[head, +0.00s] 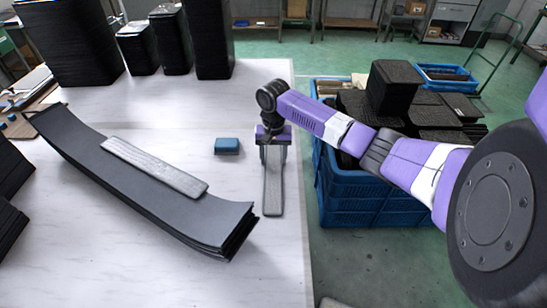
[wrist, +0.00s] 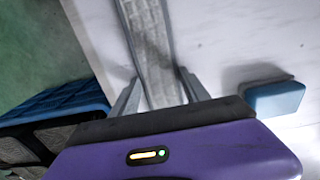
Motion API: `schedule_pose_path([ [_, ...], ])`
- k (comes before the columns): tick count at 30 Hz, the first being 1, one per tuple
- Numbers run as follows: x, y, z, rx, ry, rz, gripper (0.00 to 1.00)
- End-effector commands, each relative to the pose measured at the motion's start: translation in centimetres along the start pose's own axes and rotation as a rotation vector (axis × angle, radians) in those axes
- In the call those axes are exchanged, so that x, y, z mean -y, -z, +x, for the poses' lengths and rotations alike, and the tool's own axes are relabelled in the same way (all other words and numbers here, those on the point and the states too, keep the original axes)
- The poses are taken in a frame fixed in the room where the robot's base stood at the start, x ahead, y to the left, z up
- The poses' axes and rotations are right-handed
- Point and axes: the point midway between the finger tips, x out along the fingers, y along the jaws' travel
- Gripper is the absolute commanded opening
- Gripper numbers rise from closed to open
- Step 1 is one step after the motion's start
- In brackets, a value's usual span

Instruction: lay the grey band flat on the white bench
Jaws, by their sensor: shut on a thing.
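A long grey band (head: 273,188) is in my gripper (head: 273,143), near the right edge of the white bench (head: 200,90). It stretches from the jaws toward the front of the bench in the head view. In the wrist view the band (wrist: 148,40) runs up from between the two fingers of my gripper (wrist: 158,76), which are shut on its sides. The band looks straight; I cannot tell whether it touches the bench. A second, similar grey band (head: 155,166) lies on a stack of curved dark panels (head: 90,160) at left.
A small blue block (head: 227,146) sits on the bench left of my gripper; it also shows in the wrist view (wrist: 274,97). A blue crate (head: 370,212) of dark panels stands beyond the bench's right edge. Tall black stacks (head: 213,40) stand at the back. The bench's front right is clear.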

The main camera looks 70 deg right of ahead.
Motion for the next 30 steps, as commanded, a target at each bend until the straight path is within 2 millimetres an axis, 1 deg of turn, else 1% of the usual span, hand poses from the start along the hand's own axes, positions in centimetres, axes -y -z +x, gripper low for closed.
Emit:
schedule_pose_path([
  [7, 0.0, 0.0, 0.0, 0.000, 0.000, -0.001, 0.13],
  [8, 0.0, 0.0, 0.0, 0.000, 0.000, -0.001, 0.60],
  [9, 0.0, 0.0, 0.0, 0.000, 0.000, -0.001, 0.68],
  [11, 0.0, 0.0, 0.0, 0.000, 0.000, -0.001, 0.79],
  [19, 0.0, 0.0, 0.0, 0.000, 0.000, -0.001, 0.79],
  [22, 0.1, 0.0, -0.4, -0.001, 0.001, -0.001, 0.79],
  [26, 0.1, 0.0, -1.9, -0.002, 0.003, -0.001, 0.79],
  [30, 0.1, 0.0, -4.3, -0.002, 0.002, -0.003, 0.79],
])
